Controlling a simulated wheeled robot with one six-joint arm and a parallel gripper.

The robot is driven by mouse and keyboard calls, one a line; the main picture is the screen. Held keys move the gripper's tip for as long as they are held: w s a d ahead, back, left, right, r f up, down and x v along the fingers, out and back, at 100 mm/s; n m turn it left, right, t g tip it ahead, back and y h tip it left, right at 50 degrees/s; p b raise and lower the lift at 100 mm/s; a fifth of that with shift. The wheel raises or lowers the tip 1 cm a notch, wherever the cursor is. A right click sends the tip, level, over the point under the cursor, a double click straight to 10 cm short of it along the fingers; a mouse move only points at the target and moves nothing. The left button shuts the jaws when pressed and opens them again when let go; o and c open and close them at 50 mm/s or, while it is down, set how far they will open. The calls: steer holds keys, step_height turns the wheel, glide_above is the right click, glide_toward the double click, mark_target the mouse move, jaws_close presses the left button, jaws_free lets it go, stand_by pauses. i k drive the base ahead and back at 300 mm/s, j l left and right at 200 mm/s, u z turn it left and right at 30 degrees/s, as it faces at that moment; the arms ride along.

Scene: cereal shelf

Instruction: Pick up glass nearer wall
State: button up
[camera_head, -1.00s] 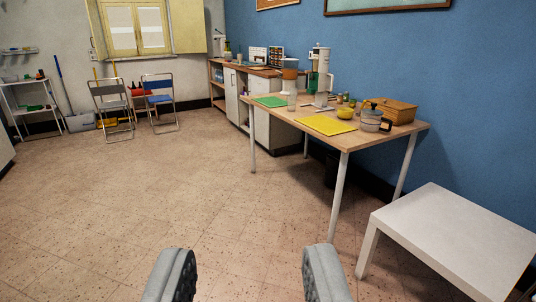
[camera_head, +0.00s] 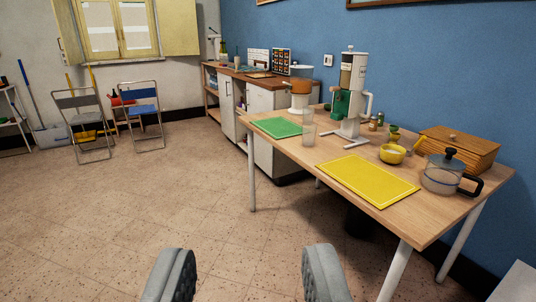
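A clear glass (camera_head: 308,134) stands upright on the wooden table (camera_head: 436,205), between the green board and the tall white-and-green machine. Another clear shape shows just above its rim; I cannot tell whether it is a second glass behind it. My gripper (camera_head: 247,272) is at the bottom of the view, with its two grey fingers wide apart. It is open and empty, over the floor, well short of the table.
A white side table (camera_head: 515,285) is at lower right.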

mark_target(307, 112)
steer(key=i, duration=1.2)
steer(key=i+l+u, duration=0.1)
steer(key=i, duration=1.1)
steer(key=i+l, duration=0.1)
steer(key=i, duration=1.05)
